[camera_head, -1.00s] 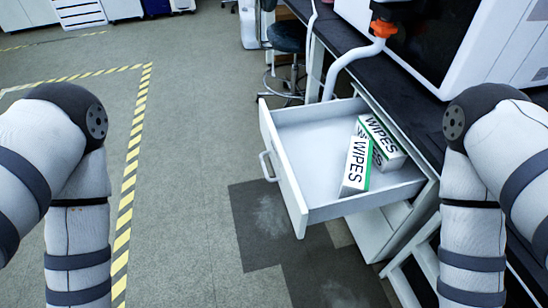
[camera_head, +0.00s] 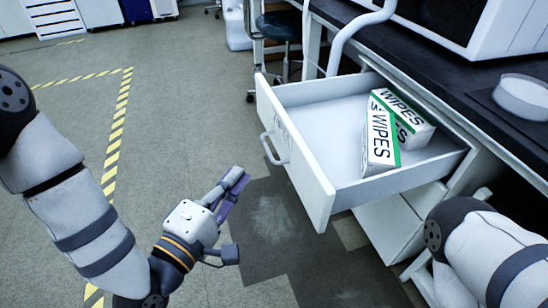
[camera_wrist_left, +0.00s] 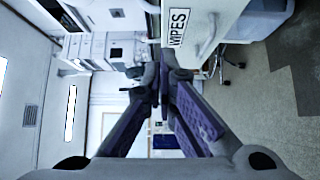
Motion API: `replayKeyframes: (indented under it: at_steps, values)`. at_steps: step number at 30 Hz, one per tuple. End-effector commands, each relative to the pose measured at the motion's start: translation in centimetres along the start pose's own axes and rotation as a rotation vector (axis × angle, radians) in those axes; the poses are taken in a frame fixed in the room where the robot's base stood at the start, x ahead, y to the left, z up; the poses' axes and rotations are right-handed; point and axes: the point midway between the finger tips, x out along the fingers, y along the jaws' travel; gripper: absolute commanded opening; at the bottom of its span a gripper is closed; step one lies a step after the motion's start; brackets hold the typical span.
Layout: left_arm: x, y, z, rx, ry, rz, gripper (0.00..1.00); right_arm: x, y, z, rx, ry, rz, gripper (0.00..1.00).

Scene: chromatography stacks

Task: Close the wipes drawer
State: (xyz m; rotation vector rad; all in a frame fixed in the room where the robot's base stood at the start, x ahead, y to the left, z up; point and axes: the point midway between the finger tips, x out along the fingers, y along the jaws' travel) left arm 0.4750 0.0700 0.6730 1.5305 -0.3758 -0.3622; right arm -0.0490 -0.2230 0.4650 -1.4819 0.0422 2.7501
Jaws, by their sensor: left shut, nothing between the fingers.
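The white wipes drawer (camera_head: 296,160) stands pulled out from under the bench in the head view. Its bar handle (camera_head: 272,148) is on the front panel, facing left. Two wipes boxes, one in front (camera_head: 379,140) and one behind (camera_head: 410,112), lie inside, white and green and partly overlapping. My left gripper (camera_head: 234,188) is shut and empty, in front of the drawer panel and apart from it, below the handle in the picture. In the left wrist view its purple-padded fingers (camera_wrist_left: 160,80) converge, and the drawer front with its WIPES label (camera_wrist_left: 178,27) shows above. My right gripper is out of view.
The black bench top (camera_head: 455,95) carries a white machine (camera_head: 490,25) and a round dish (camera_head: 525,95). A stool (camera_head: 280,25) stands behind the drawer. My right arm is at lower right. Open floor (camera_head: 180,130) lies left of the drawer.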

Motion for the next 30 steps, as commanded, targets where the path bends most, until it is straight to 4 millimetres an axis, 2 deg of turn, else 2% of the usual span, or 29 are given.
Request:
replayKeyframes:
  at_steps: [13, 15, 21, 30]
  values:
    - [9.4, 0.0, 0.1, 0.006, -0.002, -0.004, 0.0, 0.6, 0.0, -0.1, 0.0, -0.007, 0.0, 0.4]
    - [10.2, 0.0, 1.3, 0.005, -0.005, -0.007, 0.0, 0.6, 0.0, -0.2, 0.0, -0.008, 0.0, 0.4]
    - [11.6, 0.0, 2.7, 0.005, -0.001, -0.008, 0.0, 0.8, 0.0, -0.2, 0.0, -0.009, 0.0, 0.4]
    - [11.8, 0.0, 2.9, 0.005, 0.0, -0.009, 0.0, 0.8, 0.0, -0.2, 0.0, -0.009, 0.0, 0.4]
